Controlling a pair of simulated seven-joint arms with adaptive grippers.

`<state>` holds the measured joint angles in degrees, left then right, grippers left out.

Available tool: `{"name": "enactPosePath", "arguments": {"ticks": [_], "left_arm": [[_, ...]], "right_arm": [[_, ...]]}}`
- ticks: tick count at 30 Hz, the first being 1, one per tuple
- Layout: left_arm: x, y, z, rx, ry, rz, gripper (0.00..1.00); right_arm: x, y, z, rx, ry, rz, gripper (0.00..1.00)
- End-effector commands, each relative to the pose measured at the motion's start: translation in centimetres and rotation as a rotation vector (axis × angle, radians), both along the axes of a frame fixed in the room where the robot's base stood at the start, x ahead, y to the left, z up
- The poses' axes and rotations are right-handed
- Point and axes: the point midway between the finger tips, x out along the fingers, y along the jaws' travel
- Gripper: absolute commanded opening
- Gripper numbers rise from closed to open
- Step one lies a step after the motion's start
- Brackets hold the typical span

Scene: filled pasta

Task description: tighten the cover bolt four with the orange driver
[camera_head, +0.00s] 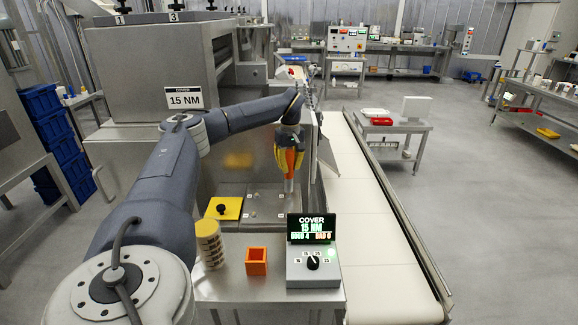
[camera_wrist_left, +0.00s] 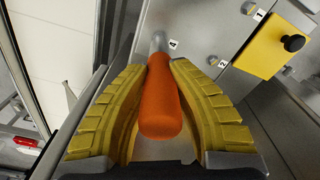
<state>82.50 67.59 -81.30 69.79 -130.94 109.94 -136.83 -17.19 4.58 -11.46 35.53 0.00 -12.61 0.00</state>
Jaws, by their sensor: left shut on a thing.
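My left gripper (camera_head: 289,158) is shut on the orange driver (camera_head: 291,162), its yellow fingers on both sides of the handle. In the left wrist view the driver (camera_wrist_left: 160,106) lies between the fingers (camera_wrist_left: 160,90), its metal shank pointing away toward the cover plate. The shank end is beside the label 4 (camera_wrist_left: 174,44). Bolt four itself is hidden behind the driver, so I cannot tell whether the tip touches it. Other bolts (camera_wrist_left: 214,60) show on the grey metal cover (camera_head: 265,206). My right gripper is not in view.
A yellow plate with a black knob (camera_head: 233,211) lies left of the bolts. In front stand a beige stack (camera_head: 209,243), an empty orange square holder (camera_head: 257,262) and a torque box (camera_head: 314,267) reading COVER 15 NM, with a green light. A pale conveyor (camera_head: 375,230) runs along the right.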

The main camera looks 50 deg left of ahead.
Motion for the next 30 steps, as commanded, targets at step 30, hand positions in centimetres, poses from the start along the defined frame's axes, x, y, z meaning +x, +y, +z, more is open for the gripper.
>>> {"name": "enactPosePath", "arguments": {"ticks": [30], "left_arm": [[0.6, -1.4, 2.9, -0.004, -0.002, -0.004, 0.00]], "right_arm": [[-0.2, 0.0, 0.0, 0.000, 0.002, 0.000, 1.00]]}}
